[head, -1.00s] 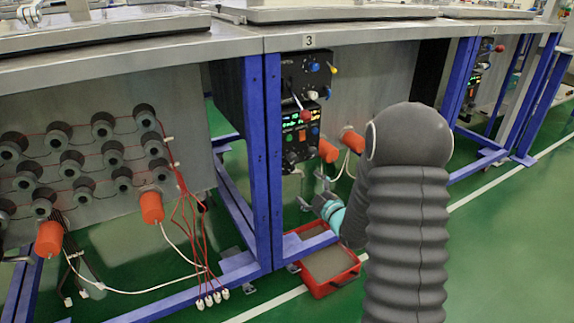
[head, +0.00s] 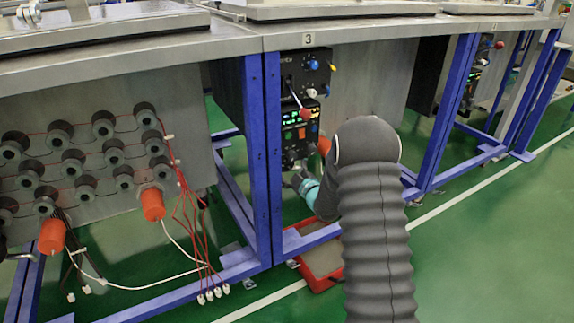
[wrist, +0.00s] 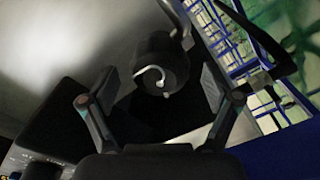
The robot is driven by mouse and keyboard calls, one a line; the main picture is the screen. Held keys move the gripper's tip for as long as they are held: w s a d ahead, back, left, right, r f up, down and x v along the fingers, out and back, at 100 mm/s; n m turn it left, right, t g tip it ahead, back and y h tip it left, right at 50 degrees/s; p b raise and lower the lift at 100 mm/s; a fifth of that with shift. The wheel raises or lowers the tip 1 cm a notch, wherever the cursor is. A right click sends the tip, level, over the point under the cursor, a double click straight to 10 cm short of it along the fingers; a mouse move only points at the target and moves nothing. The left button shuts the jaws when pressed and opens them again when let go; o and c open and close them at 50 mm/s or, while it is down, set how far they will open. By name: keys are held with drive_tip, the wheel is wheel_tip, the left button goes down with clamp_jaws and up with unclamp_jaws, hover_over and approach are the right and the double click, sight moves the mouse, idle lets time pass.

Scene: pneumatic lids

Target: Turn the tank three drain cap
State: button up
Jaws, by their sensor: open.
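Tank three (head: 375,85) is the grey metal tank under the counter with the "3" label (head: 307,40). My gripper (head: 291,179) is low under its control boxes, partly hidden by my arm. In the wrist view my gripper (wrist: 157,88) is open, with one finger on each side of a dark round fitting (wrist: 160,62). The fitting has a pale curved piece on its face. It seems to stand between or just beyond the fingertips; contact cannot be told. I cannot tell for sure that it is the drain cap. No drain cap is clear in the head view.
An orange cap (head: 323,146) shows beside my arm. Control boxes (head: 305,85) with knobs hang above my gripper. A blue frame post (head: 263,160) stands left of it. A red tray (head: 325,283) lies on the floor below. The green floor at right is clear.

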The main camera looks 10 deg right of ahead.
drive_tip(key=shift+x, duration=0.95)
drive_tip(key=c, duration=1.1)
drive_tip(key=shift+c, duration=0.2)
